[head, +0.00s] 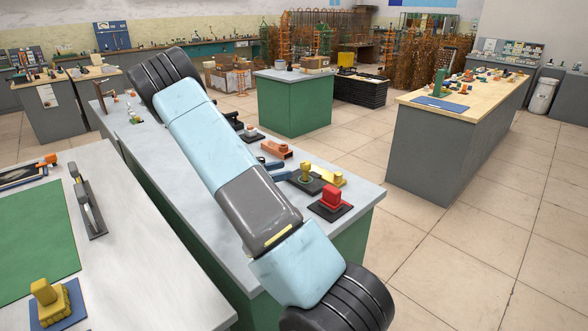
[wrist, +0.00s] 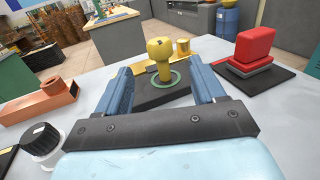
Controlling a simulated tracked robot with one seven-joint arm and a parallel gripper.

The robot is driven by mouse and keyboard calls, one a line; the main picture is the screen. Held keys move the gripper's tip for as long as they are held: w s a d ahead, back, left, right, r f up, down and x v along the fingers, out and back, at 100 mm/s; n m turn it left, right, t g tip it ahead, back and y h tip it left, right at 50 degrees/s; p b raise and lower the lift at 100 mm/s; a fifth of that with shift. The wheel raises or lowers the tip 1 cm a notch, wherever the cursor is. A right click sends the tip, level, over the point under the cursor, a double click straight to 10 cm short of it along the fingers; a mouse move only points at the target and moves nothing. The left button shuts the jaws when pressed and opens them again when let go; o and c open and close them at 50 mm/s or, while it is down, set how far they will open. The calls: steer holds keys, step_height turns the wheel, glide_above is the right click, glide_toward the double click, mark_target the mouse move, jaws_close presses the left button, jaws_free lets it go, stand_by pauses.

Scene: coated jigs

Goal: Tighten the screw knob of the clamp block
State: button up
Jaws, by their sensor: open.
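A yellow knob (wrist: 161,52) with a round, slotted head stands upright on a dark flat block (wrist: 150,97), with a green ring around its foot. I take these for the screw knob and the clamp block. The knob also shows in the head view (head: 305,168). My gripper (wrist: 160,72) is open, its two blue fingers on either side of the knob in the wrist view, with visible gaps. The fingers look short of the knob, and I cannot tell their exact depth. In the head view the arm hides much of the gripper.
A yellow block (head: 331,177) with a small cylinder sits just behind the knob. A red block (wrist: 254,46) on a black plate is to the right. An orange block (wrist: 38,103) and a black-and-white knob (wrist: 43,143) are to the left. Bare grey bench top lies between them.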

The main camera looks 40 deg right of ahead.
steer(key=shift+w+a, duration=0.2)
steer(key=shift+a, duration=0.7)
steer(key=shift+w+a, duration=0.15)
steer(key=shift+a, duration=0.75)
steer(key=s+a+r+m+t+y, duration=0.3)
steer(key=s+a+r+m+y, duration=0.2)
steer(key=s+r, duration=0.4)
steer(key=s+a+r+m+t+y, duration=0.3)
steer(key=s+a+r+m+y, duration=0.2)
steer(key=s+a+r, duration=0.4)
steer(key=s+a+r+m+t+y, duration=0.3)
steer(key=s+a+r+m+y, duration=0.2)
steer(key=s, duration=1)
step_height(320, 180, up, 4)
steer(key=a+y, duration=0.2)
steer(key=shift+a+m+y, duration=0.3)
steer(key=shift+m, duration=0.1)
